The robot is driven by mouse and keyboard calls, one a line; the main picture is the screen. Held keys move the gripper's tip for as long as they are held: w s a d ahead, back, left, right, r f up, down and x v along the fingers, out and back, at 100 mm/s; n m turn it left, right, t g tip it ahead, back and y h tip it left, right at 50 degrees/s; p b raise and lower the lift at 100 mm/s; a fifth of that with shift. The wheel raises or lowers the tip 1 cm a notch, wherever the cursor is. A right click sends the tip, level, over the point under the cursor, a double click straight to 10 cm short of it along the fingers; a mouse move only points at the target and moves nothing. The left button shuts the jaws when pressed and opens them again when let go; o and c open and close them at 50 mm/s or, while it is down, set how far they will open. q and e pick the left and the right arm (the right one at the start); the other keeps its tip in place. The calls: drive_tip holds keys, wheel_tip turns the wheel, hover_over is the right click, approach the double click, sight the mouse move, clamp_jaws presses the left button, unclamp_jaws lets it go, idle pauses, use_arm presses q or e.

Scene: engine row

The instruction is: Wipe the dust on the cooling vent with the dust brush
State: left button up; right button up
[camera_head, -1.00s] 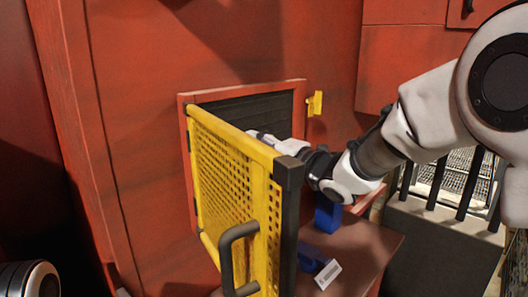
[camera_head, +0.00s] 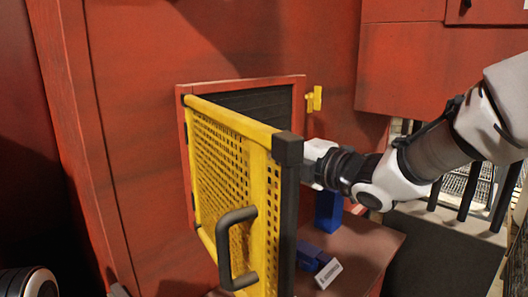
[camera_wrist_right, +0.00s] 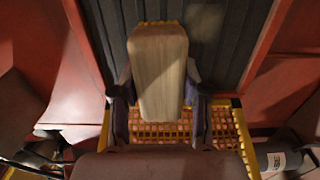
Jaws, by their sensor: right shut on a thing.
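The cooling vent (camera_head: 262,103) is a panel of dark slats in a red frame, behind an open yellow mesh door. The slats also fill the top of the right wrist view (camera_wrist_right: 220,45). My right gripper (camera_wrist_right: 158,96) is shut on the pale, wood-coloured block of the dust brush (camera_wrist_right: 157,70), which stands lengthwise between the fingers in front of the slats. In the head view the door hides this gripper. My left gripper is not in view.
The yellow mesh door (camera_head: 222,165) with its black handle (camera_head: 224,249) stands open toward me, close to my right wrist. A yellow catch (camera_head: 314,99) sits right of the frame. Blue objects (camera_head: 328,211) and a white label (camera_head: 328,273) are on the brown ledge (camera_head: 370,246) below.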

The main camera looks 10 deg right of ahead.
drive_tip(key=v, duration=0.3)
idle(0.5)
